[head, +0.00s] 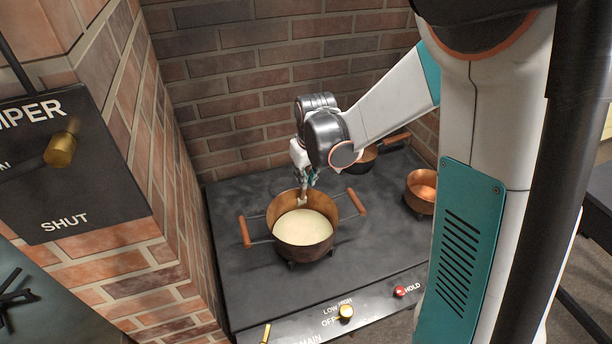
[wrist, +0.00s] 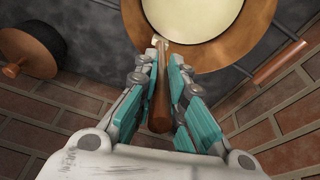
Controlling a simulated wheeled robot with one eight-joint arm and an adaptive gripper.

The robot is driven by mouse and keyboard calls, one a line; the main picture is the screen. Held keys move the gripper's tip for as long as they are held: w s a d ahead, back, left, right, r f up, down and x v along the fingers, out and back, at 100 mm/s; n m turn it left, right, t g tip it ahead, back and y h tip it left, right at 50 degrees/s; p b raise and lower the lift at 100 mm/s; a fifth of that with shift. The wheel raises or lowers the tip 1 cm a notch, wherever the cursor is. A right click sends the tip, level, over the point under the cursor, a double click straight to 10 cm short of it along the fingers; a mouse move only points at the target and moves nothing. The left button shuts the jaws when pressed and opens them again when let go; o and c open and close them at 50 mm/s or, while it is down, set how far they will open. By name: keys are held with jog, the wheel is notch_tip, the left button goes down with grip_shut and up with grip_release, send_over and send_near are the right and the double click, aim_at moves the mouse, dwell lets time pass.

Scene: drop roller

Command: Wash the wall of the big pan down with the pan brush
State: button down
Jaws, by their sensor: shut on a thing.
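The big pan (head: 276,235) is copper with two wooden side handles and stands on the dark stove top. Pale cream contents fill much of it. In the wrist view its copper wall (wrist: 203,53) is at the top, ahead of the fingers. My gripper (head: 308,183) is above the pan's back rim, pointing down. In the wrist view my gripper (wrist: 165,66) is shut on the wooden handle of the pan brush (wrist: 160,106). The brush's pale head (wrist: 159,41) is at the pan's inner wall, by the edge of the cream contents; whether it touches is unclear.
A small copper pan (head: 420,196) stands to the right on the stove. A dark pan (head: 362,163) with a wooden handle is behind, partly hidden by my arm. Brick walls (head: 250,85) rise behind and left. Knobs (head: 346,312) line the front panel.

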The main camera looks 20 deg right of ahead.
jog(key=shift+w+a, duration=0.15)
jog(key=shift+a, duration=0.15)
jog(key=shift+w+a, duration=0.2)
jog(key=shift+a, duration=0.25)
jog(key=shift+w+a, duration=0.15)
jog(key=shift+a, duration=0.25)
jog(key=shift+s, duration=1)
